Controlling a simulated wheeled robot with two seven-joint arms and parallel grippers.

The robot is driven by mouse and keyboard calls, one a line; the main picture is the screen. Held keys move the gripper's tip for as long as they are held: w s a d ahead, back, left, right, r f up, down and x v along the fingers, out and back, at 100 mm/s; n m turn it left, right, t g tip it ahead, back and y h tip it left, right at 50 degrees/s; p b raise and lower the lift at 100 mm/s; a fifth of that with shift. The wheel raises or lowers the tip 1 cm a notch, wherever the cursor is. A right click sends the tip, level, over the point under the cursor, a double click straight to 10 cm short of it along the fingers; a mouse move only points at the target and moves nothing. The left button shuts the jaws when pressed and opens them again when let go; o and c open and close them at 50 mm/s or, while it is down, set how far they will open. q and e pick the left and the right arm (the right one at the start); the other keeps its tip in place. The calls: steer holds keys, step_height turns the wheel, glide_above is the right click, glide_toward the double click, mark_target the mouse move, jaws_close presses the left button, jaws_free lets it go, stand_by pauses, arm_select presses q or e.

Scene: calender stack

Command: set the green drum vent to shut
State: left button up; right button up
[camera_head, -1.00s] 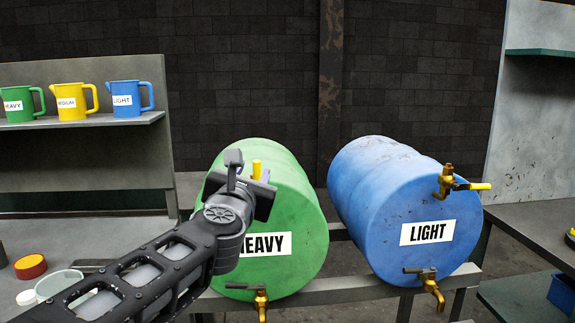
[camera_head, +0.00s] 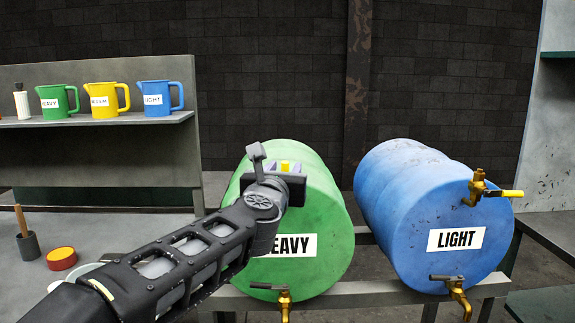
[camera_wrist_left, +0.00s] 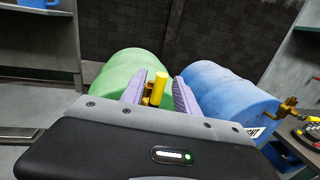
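The green drum (camera_head: 325,215), labelled HEAVY, lies on its side on a rack. Its vent has a yellow handle (camera_head: 285,166) near the top of the front face; in the wrist view the handle (camera_wrist_left: 159,88) points upward beside brass fittings (camera_wrist_left: 147,93). My left gripper (camera_wrist_left: 158,90) is open, with one pale purple finger on each side of the handle. A gap shows between the handle and the right finger. In the head view my left gripper (camera_head: 284,170) covers most of the vent. My right gripper is not in view.
The blue drum (camera_head: 400,215), labelled LIGHT, lies close on the right; its vent's yellow handle (camera_head: 511,193) points sideways. Brass taps (camera_head: 284,298) stick out low on both drums. Jugs (camera_head: 105,101) stand on a shelf at left. A red-rimmed tub (camera_head: 62,258) is on the left bench.

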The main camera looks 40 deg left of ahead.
arm_select(q)
steer(key=x, duration=0.4)
steer(key=shift+c, duration=0.6)
jaws_close()
stand_by(0.9)
